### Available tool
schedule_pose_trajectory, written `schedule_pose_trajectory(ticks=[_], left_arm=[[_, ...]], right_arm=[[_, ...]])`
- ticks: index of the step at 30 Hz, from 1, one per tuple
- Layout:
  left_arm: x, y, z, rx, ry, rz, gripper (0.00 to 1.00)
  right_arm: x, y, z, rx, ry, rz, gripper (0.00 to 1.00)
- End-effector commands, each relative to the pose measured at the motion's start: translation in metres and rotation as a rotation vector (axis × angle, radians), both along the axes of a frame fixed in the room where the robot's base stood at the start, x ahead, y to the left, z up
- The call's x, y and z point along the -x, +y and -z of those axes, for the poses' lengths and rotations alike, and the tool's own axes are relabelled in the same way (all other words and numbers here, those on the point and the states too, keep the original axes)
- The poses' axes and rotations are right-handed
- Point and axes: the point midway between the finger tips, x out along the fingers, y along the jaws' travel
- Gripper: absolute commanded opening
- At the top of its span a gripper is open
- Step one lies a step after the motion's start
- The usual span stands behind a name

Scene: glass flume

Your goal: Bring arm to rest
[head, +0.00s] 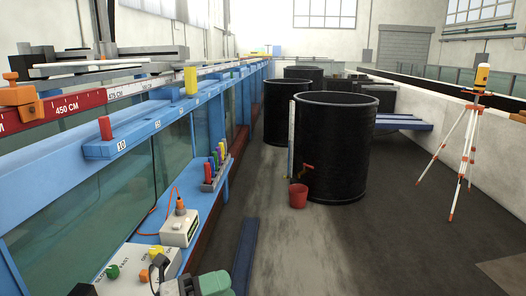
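The long blue glass flume (85,200) runs along the left. A white box with an orange knob (179,228) sits on its ledge. Black tanks (335,145), a red bucket (298,196) and a tripod (467,130) stand right.

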Motion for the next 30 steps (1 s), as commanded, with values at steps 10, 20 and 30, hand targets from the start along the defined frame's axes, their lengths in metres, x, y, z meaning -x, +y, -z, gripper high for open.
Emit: schedule_pose_trajectory(ticks=[10, 20, 30], left_arm=[[-0.011, 0.083, 0.020, 0.746, 0.532, -0.675, 0.51], [0.074, 0.144, 0.160, 0.895, 1.314, -1.335, 0.51], [0.185, 0.137, 0.221, 0.711, 1.867, -1.626, 0.51]], right_arm=[[0.000, 0.000, 0.000, 0.000, 0.000, 0.000, 0.43], [-0.001, 0.000, 0.000, 0.000, -0.001, 0.000, 0.43], [-0.001, 0.000, 0.000, 0.000, -0.002, 0.000, 0.43]])
